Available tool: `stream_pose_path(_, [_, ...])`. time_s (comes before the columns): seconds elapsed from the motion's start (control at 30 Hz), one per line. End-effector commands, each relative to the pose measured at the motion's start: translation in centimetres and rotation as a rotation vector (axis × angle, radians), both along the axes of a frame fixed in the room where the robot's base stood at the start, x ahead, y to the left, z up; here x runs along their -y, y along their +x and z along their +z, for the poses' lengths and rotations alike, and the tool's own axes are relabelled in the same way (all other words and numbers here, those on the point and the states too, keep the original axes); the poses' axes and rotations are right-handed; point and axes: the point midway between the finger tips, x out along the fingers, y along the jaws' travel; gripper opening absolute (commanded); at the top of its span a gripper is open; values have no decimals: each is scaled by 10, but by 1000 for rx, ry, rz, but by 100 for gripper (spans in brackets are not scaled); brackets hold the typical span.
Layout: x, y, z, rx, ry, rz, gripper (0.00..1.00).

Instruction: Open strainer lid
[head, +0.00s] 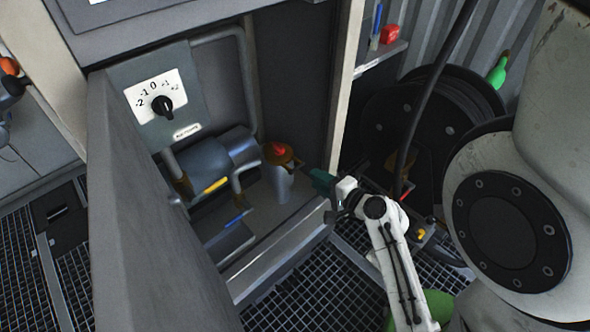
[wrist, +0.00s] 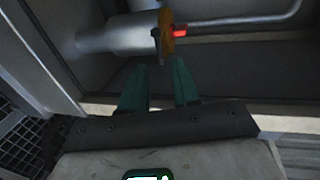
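The strainer is a pale grey upright cylinder (head: 282,188) inside the open cabinet, with a round orange-brown lid (head: 277,156) on top. A red part (head: 277,147) sits on the lid, and a small tab (head: 298,163) sticks out of its right side. In the wrist view the strainer body (wrist: 122,36) lies sideways, with the lid (wrist: 167,35) at its right end. My gripper (head: 312,174), with teal fingers, is just right of the lid. In the wrist view its fingers (wrist: 158,66) are apart, with the tab close to their tips. Contact cannot be told.
The grey cabinet door (head: 145,215) stands open at the left. A dial panel (head: 155,97), a blue-grey pump (head: 208,157) and pipes are left of the strainer. The cabinet's right post (head: 345,85) is close to my arm. A hose reel (head: 430,115) stands at the right.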

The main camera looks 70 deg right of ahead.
Motion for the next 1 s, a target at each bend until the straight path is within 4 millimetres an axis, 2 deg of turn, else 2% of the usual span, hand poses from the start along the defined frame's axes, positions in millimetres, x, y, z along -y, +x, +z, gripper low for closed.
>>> stream_pose_path(0.3, [30, 48, -14, -1, -3, 3, 31])
stream_pose_path(0.5, [43, 70, -21, -3, -3, 5, 31])
stream_pose_path(0.7, [48, 79, -23, -4, -2, 4, 31])
stream_pose_path(0.97, [48, 80, -23, -4, -2, 5, 31])
stream_pose_path(1.0, [48, 80, -23, -4, -2, 5, 27])
